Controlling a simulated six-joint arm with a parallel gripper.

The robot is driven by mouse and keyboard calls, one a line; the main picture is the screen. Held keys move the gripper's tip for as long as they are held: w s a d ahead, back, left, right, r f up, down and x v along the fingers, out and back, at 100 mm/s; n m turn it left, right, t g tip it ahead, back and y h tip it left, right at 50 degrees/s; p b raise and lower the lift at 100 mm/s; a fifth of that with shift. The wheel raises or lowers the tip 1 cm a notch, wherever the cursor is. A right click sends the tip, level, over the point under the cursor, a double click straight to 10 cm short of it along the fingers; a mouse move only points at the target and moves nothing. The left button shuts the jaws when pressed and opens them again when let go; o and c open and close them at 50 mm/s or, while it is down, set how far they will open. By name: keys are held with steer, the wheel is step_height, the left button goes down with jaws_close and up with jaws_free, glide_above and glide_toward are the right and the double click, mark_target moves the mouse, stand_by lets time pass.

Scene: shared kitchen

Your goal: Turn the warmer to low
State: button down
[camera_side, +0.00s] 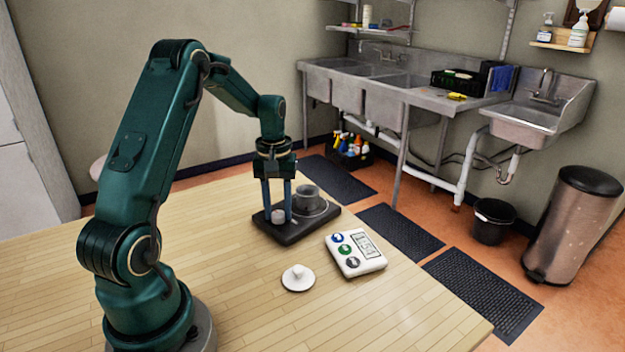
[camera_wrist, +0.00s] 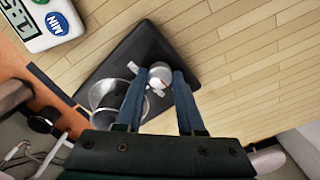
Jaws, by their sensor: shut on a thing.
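The warmer (camera_side: 291,236) is a flat black unit near the table's far edge, also seen in the wrist view (camera_wrist: 110,62). I cannot read the knob's setting.
A white timer (camera_side: 356,254) with coloured buttons lies right of the warmer. A white round lid with a small grip (camera_side: 298,279) lies in front of it. The table (camera_side: 240,310) is clear at the front. Sinks (camera_side: 400,90) stand beyond.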

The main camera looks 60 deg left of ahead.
mark_target(278, 213)
steer(key=m, duration=0.4)
steer(key=shift+m, duration=2)
steer(key=c, duration=0.5)
jaws_free()
steer(key=shift+r, duration=2.65)
